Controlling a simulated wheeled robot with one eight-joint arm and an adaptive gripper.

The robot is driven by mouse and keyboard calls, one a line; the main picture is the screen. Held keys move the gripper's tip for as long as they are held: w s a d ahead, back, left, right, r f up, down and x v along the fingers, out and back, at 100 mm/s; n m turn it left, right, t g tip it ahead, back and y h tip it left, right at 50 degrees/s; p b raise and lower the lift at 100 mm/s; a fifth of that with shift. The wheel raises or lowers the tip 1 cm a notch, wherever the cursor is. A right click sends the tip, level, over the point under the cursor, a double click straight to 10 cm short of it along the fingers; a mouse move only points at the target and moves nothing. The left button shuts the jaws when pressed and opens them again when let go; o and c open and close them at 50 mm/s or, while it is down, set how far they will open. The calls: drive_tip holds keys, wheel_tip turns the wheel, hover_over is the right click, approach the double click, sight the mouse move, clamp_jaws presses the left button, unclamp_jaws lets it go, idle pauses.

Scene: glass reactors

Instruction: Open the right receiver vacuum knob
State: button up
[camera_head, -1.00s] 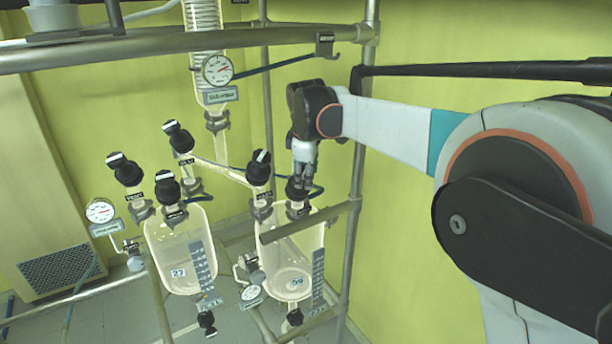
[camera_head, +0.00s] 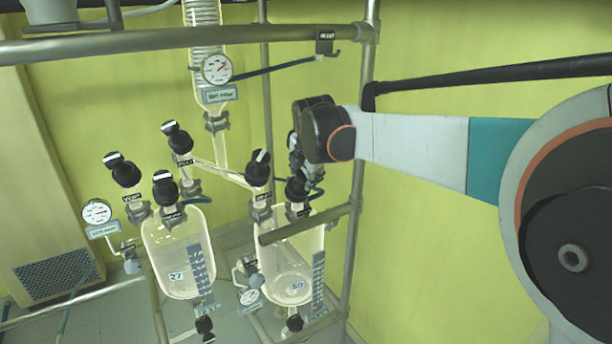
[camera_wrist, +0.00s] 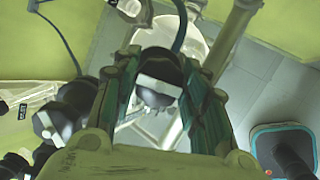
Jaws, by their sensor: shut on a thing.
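The right receiver (camera_head: 288,275) is a clear glass vessel at the lower middle of the head view. A black knob (camera_head: 297,188) stands on its top right and also shows in the wrist view (camera_wrist: 158,72), with a white bar across its top. My gripper (camera_head: 298,172) comes down on this knob from above. In the wrist view my gripper (camera_wrist: 160,95) has one finger on each side of the knob and is shut on it. The label under the knob is too small to read, and my gripper partly hides the knob in the head view.
Another black knob (camera_head: 259,166) stands close to the left of my gripper. The left receiver (camera_head: 180,255) has several black knobs above it. A metal post (camera_head: 357,170) and a rail (camera_head: 310,222) run close by. The yellow wall to the right is bare.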

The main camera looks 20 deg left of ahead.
sight(306, 172)
drive_tip(key=n+y, duration=0.1)
drive_tip(key=n, duration=0.3)
drive_tip(key=shift+n+t+b, duration=0.3)
drive_tip(key=shift+b, duration=0.1)
drive_tip(key=shift+n+y, duration=0.6)
drive_tip(key=shift+n, duration=1.5)
drive_tip(key=o, duration=1.1)
drive_tip(key=shift+c, duration=0.2)
drive_tip(key=shift+r, duration=0.1)
wheel_tip(306, 172, up, 10)
drive_tip(key=shift+f, duration=0.1)
